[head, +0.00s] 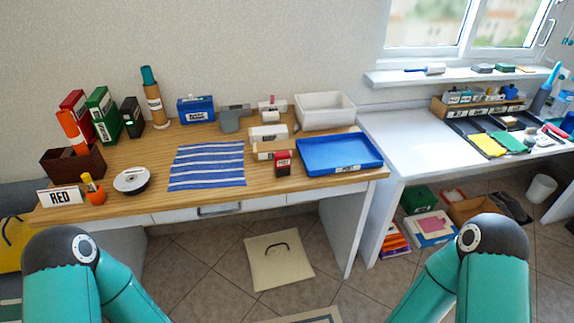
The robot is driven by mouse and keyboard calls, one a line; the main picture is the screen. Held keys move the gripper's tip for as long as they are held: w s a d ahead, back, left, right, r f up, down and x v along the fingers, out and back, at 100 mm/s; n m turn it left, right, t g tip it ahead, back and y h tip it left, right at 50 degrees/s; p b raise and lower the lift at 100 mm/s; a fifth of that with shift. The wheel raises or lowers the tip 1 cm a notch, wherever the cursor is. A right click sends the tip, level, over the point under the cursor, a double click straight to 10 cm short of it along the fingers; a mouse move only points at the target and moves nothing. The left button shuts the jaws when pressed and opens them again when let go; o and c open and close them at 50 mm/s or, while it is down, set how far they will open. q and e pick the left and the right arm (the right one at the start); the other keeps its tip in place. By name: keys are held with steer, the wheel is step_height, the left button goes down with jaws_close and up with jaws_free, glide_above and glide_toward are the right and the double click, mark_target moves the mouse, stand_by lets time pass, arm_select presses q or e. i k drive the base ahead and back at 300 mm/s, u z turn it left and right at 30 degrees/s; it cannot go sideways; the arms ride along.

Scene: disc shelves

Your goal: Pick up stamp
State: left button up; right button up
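A small red-and-black block that looks like a stamp (283,162) stands upright on the wooden desk (215,198). It is just left of the blue tray (340,168) and in front of a beige and white box-like item (268,147). Teal links of both my arms show at the bottom left and bottom right. Neither gripper is in the picture, so I cannot see where they are or what they hold.
A blue striped cloth (207,165) lies left of the stamp. A white disc-shaped item (132,180), a RED sign (60,197) and binders (103,115) are further left. A white bin (325,110) stands behind the tray. A white table (400,140) adjoins on the right.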

mark_target(282, 160)
steer(key=z, duration=0.1)
steer(key=i, duration=0.9)
steer(key=u, duration=0.9)
steer(key=k, duration=0.9)
steer(key=u, duration=0.05)
steer(key=i, duration=0.95)
steer(key=z, duration=0.05)
